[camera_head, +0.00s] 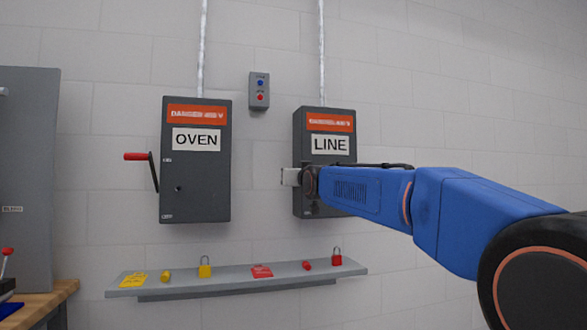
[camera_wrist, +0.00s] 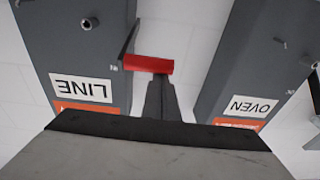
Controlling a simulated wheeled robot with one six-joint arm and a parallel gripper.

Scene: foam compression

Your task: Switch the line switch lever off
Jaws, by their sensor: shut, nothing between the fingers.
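The LINE switch box (camera_head: 313,205) is a dark grey box on the wall with an orange danger label. In the upside-down wrist view, the LINE box (camera_wrist: 75,55) is at the left. Its lever's red handle (camera_wrist: 147,64) sits at the end of a dark arm on the box's side, toward the label end, so the lever appears raised. My gripper (camera_wrist: 158,78) is shut and empty, its fingertips right at the red handle; I cannot tell whether they touch. In the head view my gripper (camera_head: 286,177) is in front of the LINE box's left side and the LINE lever is hidden.
The OVEN box (camera_head: 195,182) hangs to the left with its own red-handled lever (camera_head: 137,156) raised. A small button box (camera_head: 259,92) is between and above them. A shelf (camera_head: 215,285) below holds padlocks and tags. Open wall space lies between the two boxes.

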